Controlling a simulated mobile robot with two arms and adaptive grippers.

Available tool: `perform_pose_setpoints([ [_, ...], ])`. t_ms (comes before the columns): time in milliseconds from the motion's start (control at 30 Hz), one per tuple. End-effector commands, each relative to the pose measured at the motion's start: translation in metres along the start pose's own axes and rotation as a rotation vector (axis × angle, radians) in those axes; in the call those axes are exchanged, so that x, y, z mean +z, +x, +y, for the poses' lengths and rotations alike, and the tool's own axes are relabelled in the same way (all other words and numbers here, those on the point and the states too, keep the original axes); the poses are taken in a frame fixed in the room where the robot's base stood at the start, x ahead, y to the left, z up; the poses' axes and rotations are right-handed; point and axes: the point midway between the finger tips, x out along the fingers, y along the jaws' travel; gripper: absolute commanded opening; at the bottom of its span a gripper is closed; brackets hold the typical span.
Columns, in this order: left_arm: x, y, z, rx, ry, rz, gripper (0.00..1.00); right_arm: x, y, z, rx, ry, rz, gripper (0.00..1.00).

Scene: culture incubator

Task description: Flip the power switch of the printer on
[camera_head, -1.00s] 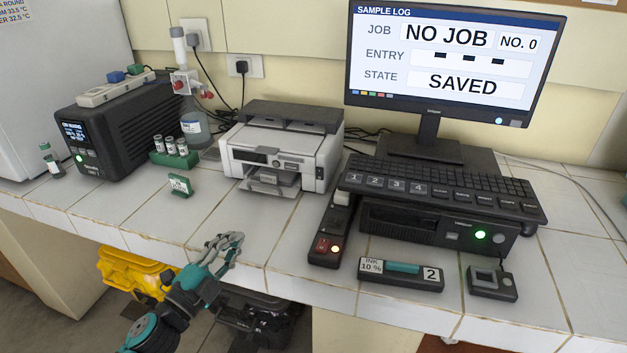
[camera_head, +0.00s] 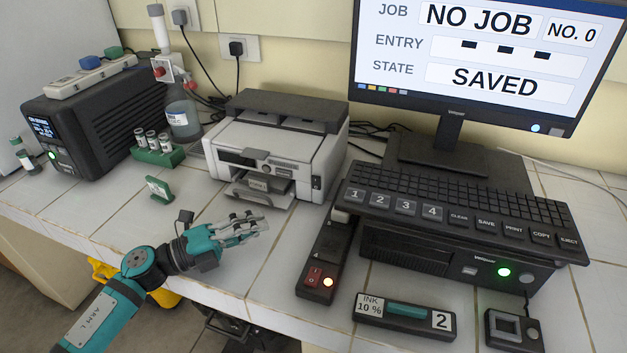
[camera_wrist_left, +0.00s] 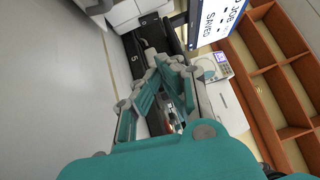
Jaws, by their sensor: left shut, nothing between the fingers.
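The printer (camera_head: 272,150) is a white and grey box with a dark top, on the white tiled bench in the head view. Small dark controls show on its front right, but I cannot tell its power switch or that switch's state. A power strip (camera_head: 325,265) beside it has a red rocker switch (camera_head: 314,276) and a lit orange lamp (camera_head: 328,282). My left gripper (camera_head: 262,226) is shut and empty, over the bench in front of the printer and left of the strip. It shows in the left wrist view too (camera_wrist_left: 170,72). My right gripper is out of view.
A green card stand (camera_head: 159,189) and a vial rack (camera_head: 157,152) are left of the printer. An ink cartridge (camera_head: 405,314), a keyboard (camera_head: 460,205) and a monitor (camera_head: 480,60) are on the right. Bare tiles lie between the gripper and the printer.

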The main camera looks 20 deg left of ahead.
Motion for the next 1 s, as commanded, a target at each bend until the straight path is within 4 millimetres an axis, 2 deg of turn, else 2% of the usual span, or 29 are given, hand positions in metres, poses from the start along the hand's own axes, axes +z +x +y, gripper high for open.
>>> perform_pose_setpoints([
  [300,0.0,0.0,0.0,0.0,0.001,0.001,0.0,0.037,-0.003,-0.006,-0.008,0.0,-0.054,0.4],
  [467,0.0,0.007,-0.001,-0.001,0.001,0.002,0.0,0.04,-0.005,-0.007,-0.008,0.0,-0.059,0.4],
  [567,0.0,0.02,-0.003,-0.003,0.002,0.002,0.0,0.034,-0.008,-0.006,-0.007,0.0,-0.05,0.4],
  [767,0.001,0.061,-0.004,-0.005,0.001,0.001,0.0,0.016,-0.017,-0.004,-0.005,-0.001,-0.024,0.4],
  [967,0.0,0.103,-0.004,-0.004,0.0,0.001,0.0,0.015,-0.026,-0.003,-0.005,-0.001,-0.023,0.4],
  [1000,0.006,0.108,-0.003,-0.003,0.002,-0.002,0.0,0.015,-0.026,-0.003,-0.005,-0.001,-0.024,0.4],
])
